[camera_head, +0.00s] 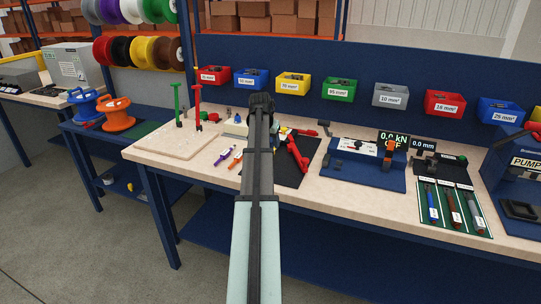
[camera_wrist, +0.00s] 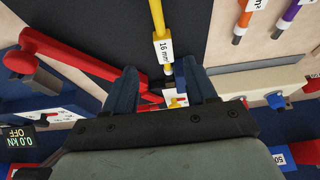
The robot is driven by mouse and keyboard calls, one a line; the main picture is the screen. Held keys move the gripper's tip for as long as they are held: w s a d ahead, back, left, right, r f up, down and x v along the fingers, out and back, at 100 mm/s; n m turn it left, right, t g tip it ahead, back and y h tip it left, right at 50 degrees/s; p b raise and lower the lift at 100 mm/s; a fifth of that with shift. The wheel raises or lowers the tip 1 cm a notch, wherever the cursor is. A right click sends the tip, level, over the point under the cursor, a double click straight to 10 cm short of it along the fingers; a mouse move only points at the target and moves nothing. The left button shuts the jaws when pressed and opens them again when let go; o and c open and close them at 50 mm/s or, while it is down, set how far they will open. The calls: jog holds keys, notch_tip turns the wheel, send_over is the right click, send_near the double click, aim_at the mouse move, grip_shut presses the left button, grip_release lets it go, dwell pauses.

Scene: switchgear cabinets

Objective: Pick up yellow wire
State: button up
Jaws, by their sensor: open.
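The yellow wire (camera_wrist: 157,18) shows in the wrist view, running down from the top edge over a black mat, with a white "16 mm" label near its lower end. My gripper (camera_wrist: 161,88) is open, its two dark fingertips apart on either side of the line of the wire. The wire's lower end shows just ahead of and between the fingertips; contact is not visible. In the head view, my gripper (camera_head: 262,100) and arm reach over the bench and cover this spot, so I cannot make out the yellow wire there.
A red-handled tool (camera_wrist: 75,62) lies just left of the fingers in the wrist view. A pale block (camera_wrist: 255,80) is close on the right. Orange (camera_head: 236,160) and purple (camera_head: 224,156) wires lie on the bench (camera_head: 340,198). A blue press (camera_head: 362,172) stands further right.

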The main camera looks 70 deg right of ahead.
jog(key=shift+w+x, duration=0.15)
jog(key=shift+x, duration=1.45)
jog(key=shift+w+x, duration=0.15)
jog(key=shift+x, duration=1.45)
jog(key=shift+d+r, duration=0.1)
jog(key=shift+d, duration=0.05)
grip_shut()
